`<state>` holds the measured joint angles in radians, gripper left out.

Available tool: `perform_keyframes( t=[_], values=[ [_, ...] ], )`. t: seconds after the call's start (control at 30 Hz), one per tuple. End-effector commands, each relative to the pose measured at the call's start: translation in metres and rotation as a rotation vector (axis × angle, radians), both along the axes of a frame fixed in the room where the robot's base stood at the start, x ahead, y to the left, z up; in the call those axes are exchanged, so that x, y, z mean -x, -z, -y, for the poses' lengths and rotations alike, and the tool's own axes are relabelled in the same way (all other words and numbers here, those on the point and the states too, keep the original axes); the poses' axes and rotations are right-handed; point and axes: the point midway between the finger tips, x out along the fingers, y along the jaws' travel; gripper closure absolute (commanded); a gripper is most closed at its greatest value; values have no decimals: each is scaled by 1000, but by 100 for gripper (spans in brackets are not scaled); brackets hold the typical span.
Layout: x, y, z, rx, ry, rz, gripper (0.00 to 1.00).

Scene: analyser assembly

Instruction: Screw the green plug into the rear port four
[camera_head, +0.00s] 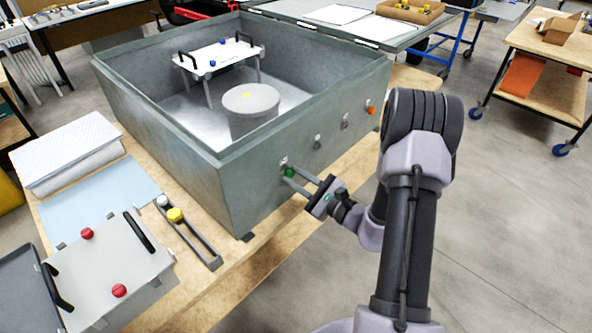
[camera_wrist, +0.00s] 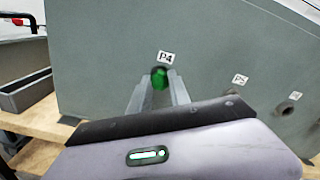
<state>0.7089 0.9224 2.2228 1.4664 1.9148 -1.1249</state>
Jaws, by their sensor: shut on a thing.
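The green plug (camera_head: 289,172) is at the near end of the large grey box's (camera_head: 240,192) port wall. My gripper (camera_head: 290,175) is shut on it, with one finger on each side. In the wrist view the green plug (camera_wrist: 160,82) sits between the fingertips of my gripper (camera_wrist: 159,89), just below the P4 label (camera_wrist: 165,57). A dark port rim shows around its top. The plug is at the port mouth; how deep it sits I cannot tell.
An orange plug (camera_head: 371,109) is at the far end. A slotted rack (camera_head: 197,240) with a yellow plug (camera_head: 174,214) stands left on the bench.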

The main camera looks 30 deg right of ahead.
Motion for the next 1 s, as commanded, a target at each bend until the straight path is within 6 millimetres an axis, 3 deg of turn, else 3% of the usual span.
perform_keyframes(
  t=[0.7,0.97,1.0],
  values=[
    [0,-2,2,-932,2,-343,100],
    [-1,1,2,-974,1,-356,100],
    [-1,1,2,-974,1,-356,75]
  ],
)
